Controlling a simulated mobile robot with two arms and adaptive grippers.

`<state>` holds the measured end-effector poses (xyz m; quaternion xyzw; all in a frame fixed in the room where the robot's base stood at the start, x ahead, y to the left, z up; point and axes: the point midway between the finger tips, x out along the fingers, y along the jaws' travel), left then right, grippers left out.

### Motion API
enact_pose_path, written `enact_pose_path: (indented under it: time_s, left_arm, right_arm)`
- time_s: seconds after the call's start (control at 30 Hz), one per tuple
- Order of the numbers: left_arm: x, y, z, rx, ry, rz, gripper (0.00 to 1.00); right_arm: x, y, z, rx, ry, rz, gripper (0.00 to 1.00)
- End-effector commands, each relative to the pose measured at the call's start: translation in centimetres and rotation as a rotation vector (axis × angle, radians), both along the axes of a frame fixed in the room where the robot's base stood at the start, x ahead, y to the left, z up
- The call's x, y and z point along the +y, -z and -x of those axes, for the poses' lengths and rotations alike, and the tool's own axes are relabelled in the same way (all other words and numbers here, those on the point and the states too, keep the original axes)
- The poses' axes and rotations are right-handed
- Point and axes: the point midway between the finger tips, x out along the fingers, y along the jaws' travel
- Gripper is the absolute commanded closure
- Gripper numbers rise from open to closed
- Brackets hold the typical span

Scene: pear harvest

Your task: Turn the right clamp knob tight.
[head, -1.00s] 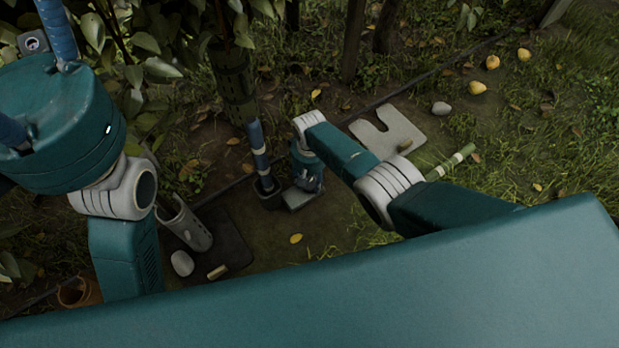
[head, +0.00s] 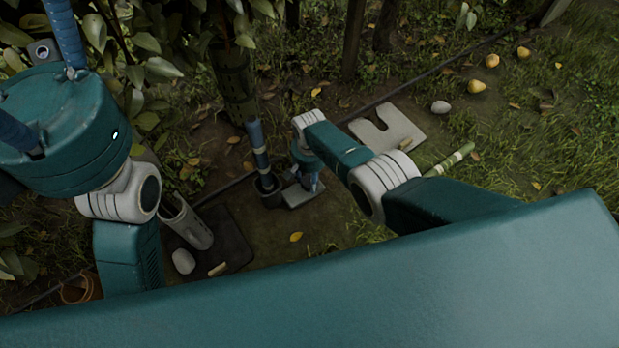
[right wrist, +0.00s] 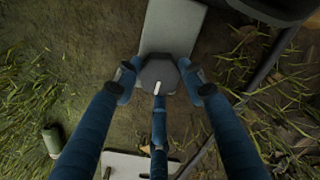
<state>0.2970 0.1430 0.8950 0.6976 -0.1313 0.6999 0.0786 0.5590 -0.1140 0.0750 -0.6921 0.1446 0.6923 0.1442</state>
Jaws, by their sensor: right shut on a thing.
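The clamp knob (right wrist: 159,75) is dark grey and many-sided, with a white mark pointing down in the right wrist view. It sits over a pale grey plate (right wrist: 172,28), which also shows in the head view (head: 303,196). My right gripper (right wrist: 160,78) is shut on the knob, with blue fingers at its left, right and lower sides. In the head view the right gripper (head: 309,178) points down over the plate and hides the knob. My left gripper (head: 38,80) is raised at the far left, fingers spread from its teal palm; their tips are not clearly seen.
Left of the plate, a blue-wrapped post (head: 258,145) stands in a dark socket (head: 270,190). A notched pale slab (head: 405,130), a green-and-white stick (head: 450,160) and a stone (head: 440,107) lie to the right.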

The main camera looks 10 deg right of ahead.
Motion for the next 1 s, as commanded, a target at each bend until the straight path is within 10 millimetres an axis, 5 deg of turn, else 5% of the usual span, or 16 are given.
enact_pose_path:
  time_s: [0.23, 0.27, 0.37, 0.77, 1.0]
  left_arm:
    - [0.0, 0.0, 0.0, 0.000, 0.000, 0.000, 0.40]
    - [0.0, 0.0, 0.0, 0.000, 0.000, 0.000, 0.40]
    - [0.0, 0.0, 0.0, 0.000, -0.001, 0.000, 0.40]
    - [0.1, -0.1, 0.1, -0.001, -0.002, 0.005, 0.40]
    - [0.1, -0.1, 0.1, -0.001, -0.001, 0.003, 0.40]
  right_arm:
    - [0.1, 0.1, 0.1, 0.003, 0.003, -0.003, 0.86]
    - [0.1, 0.1, 0.1, 0.003, 0.003, -0.003, 0.58]
    - [0.1, 0.1, 0.1, 0.002, 0.002, -0.002, 0.41]
    - [0.1, -0.3, -0.1, -0.002, 0.000, -0.001, 0.41]
    - [0.1, -2.1, -0.1, -0.002, 0.000, -0.002, 0.41]
